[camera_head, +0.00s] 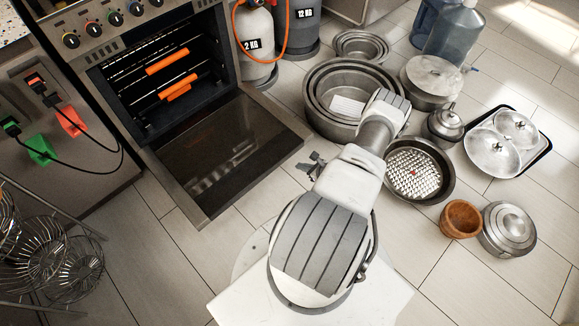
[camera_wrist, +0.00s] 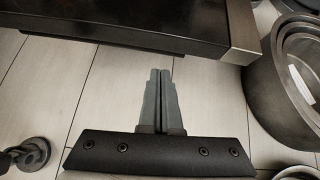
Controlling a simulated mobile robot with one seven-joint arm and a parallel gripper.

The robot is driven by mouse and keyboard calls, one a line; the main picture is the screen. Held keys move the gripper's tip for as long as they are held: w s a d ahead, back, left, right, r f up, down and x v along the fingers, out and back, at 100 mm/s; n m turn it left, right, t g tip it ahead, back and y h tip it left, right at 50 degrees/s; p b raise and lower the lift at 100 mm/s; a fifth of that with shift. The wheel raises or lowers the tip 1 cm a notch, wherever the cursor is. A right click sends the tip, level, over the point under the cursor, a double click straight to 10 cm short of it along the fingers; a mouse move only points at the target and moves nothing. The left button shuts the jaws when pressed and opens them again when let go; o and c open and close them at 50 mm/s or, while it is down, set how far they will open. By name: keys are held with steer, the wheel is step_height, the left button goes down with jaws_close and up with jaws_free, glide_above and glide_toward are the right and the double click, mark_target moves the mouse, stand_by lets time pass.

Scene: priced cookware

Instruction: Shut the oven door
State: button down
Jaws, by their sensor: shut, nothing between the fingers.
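The oven (camera_head: 118,85) stands at the upper left with its cavity exposed. Its dark glass door (camera_head: 232,150) is folded down, low over the floor, with its free edge toward me.
Nested metal pots (camera_head: 320,105) stand right of the door; a pot wall also shows in the wrist view (camera_wrist: 275,95). A perforated pan (camera_head: 420,170) lies beside my arm. Gas cylinders (camera_head: 258,40) stand behind the door. Floor in front of the door is clear.

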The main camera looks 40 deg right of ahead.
steer(key=w+f+m+b, duration=0.1)
steer(key=w+f+b, duration=0.55)
steer(key=f, duration=0.35)
steer(key=shift+h, duration=0.3)
steer(key=shift+s+a+r+p, duration=0.1)
steer(key=shift+r+p, duration=0.1)
steer(key=shift+r, duration=0.65)
steer(key=shift+w+a+r+p, duration=0.15)
steer(key=shift+r+p, duration=0.1)
steer(key=shift+r, duration=0.65)
steer(key=shift+s+a+r+p, duration=0.1)
steer(key=shift+s+r+p, duration=0.1)
steer(key=shift+r, duration=0.65)
steer(key=shift+r, duration=0.1)
